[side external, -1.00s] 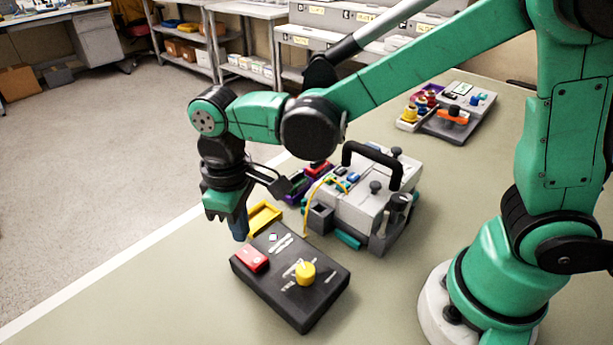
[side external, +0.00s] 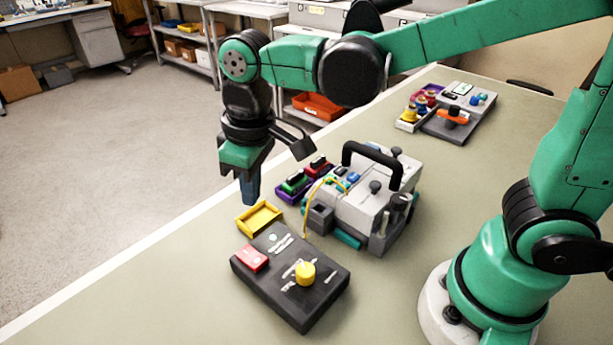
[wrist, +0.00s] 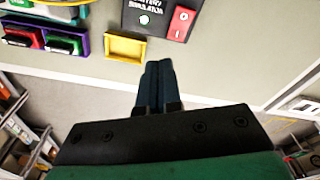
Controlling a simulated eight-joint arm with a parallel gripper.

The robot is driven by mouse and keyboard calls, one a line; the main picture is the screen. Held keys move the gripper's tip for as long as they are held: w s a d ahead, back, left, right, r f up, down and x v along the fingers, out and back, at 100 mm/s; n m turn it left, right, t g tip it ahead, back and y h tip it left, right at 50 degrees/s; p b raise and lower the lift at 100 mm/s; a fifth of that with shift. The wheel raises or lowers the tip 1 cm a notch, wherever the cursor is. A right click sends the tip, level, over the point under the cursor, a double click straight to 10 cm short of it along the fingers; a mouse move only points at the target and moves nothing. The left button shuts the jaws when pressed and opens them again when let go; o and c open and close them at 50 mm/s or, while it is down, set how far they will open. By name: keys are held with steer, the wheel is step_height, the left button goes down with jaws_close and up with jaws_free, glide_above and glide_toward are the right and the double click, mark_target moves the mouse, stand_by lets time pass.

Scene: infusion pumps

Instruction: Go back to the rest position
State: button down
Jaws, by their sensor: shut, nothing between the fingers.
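My gripper (side external: 250,188) is shut and empty. It points down and hangs above the table, over the area of the small yellow tray (side external: 260,218). In the wrist view my gripper's fingers (wrist: 157,85) are pressed together, with bare table beyond their tips. The black box (side external: 290,275) with a red rocker switch (side external: 251,257) and a yellow knob (side external: 305,272) lies on the table in front of the tray. The grey pump device (side external: 365,200) with a black handle stands to the right of my gripper.
A purple tray (side external: 288,197) with green and red parts sits beside the pump device. A grey board (side external: 455,125) with an orange lever lies farther back on the table (side external: 150,290). Shelves with bins stand behind. The front left of the table is clear.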

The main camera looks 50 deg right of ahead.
steer(key=s+d+m+t, duration=0.1)
steer(key=d+m+t, duration=0.1)
steer(key=d, duration=0.4)
steer(key=s+d+r+m+t, duration=0.1)
steer(key=s+d+m+t, duration=0.1)
steer(key=d+m+t, duration=0.1)
steer(key=d+t, duration=0.1)
steer(key=d, duration=0.1)
steer(key=shift+s+d, duration=0.25)
steer(key=shift+d, duration=0.15)
